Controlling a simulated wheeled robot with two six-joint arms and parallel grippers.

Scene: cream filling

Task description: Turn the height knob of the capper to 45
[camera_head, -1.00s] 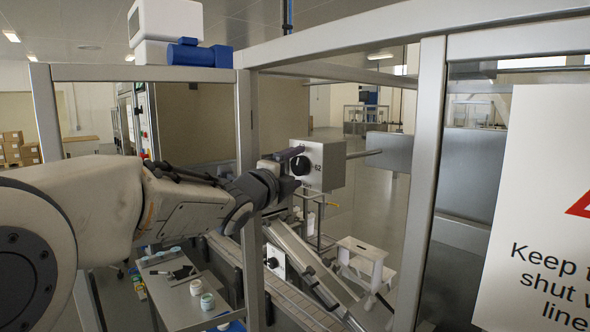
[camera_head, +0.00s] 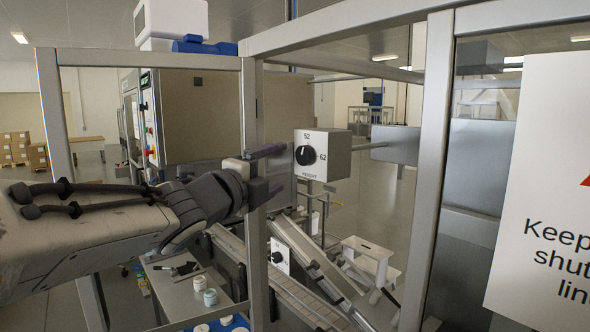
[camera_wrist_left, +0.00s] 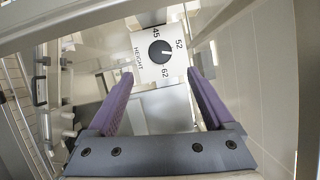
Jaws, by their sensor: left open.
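The height knob (camera_head: 306,155) is a round black dial on the front of a grey box (camera_head: 338,160), the capper's control. The labels 52 above, 62 to the right and HEIGHT below show in the head view. In the left wrist view, the knob (camera_wrist_left: 161,52) has 45, 52 and 62 around it; its pointer is too small to read surely. My left gripper (camera_head: 283,168) is open and empty, left of the knob and apart from it. Its purple fingers (camera_wrist_left: 160,78) stand either side of the knob's line in the wrist view. My right gripper is not in view.
A metal frame post (camera_head: 256,230) stands close by my left gripper. Another post (camera_head: 432,180) and a warning sign (camera_head: 550,190) are at the right.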

